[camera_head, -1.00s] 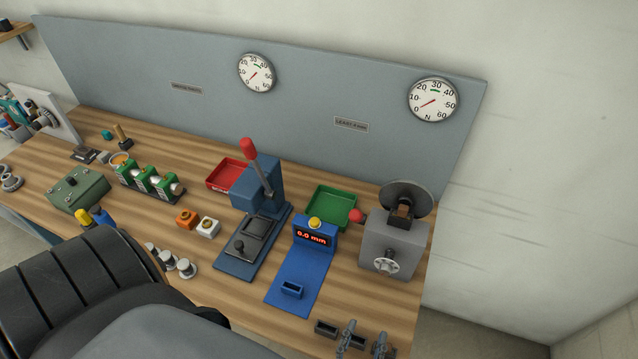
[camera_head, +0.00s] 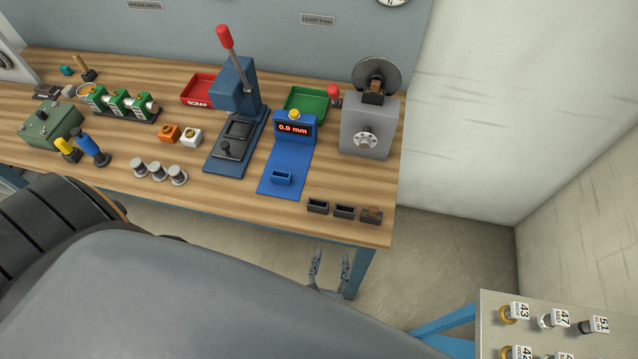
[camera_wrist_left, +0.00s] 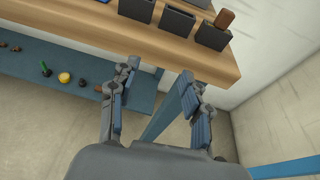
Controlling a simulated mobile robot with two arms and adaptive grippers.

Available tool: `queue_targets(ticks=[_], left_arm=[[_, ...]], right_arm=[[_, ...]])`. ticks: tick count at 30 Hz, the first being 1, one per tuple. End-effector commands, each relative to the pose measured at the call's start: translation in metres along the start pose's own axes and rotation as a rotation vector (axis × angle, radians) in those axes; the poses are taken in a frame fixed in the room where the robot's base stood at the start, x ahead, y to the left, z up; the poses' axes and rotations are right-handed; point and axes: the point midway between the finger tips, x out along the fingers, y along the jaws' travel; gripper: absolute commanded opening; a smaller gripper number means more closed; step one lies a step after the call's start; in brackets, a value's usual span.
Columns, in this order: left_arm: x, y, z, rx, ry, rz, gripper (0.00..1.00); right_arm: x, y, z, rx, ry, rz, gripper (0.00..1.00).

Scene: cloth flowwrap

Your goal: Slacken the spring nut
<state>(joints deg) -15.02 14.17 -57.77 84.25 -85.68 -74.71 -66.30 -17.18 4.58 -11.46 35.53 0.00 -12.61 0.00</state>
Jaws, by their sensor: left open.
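A grey box machine (camera_head: 368,128) stands at the right end of the bench, with a dark disc (camera_head: 377,74) on top and a red ball (camera_head: 334,92) at its left. A round silver knob (camera_head: 366,141) sits on its front; I cannot tell whether this is the spring nut. My left gripper (camera_head: 331,262) is open and empty, in front of and below the bench's front right edge, well apart from the machine. It also shows in the left wrist view (camera_wrist_left: 160,72), nothing between its fingers. My right gripper is not in view.
Three small dark holders (camera_head: 344,212) line the front right bench edge, the rightmost holding a brown piece (camera_head: 373,211). A blue gauge (camera_head: 294,129) reads 0.0 mm, beside a blue lever press (camera_head: 237,91). A panel with numbered tags (camera_head: 550,305) stands at lower right.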

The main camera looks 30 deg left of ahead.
Motion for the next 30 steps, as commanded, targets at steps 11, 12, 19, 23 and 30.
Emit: queue_targets(ticks=[11, 12, 19, 23, 30], left_arm=[[0.018, 0.019, -0.056, -0.082, 0.132, 0.048, 0.48], [0.019, 0.02, -0.058, -0.088, 0.139, 0.051, 0.48], [0.021, 0.022, -0.065, -0.1, 0.158, 0.058, 0.48], [0.021, 0.022, -0.065, -0.1, 0.157, 0.058, 0.48], [0.015, -0.005, -0.055, -0.133, 0.137, 0.007, 0.48]], right_arm=[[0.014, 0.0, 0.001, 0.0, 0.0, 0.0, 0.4], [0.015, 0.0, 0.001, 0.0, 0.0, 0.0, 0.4], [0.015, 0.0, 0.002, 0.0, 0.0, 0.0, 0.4], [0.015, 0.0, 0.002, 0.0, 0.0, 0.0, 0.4], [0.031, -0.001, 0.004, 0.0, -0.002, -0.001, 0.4]])
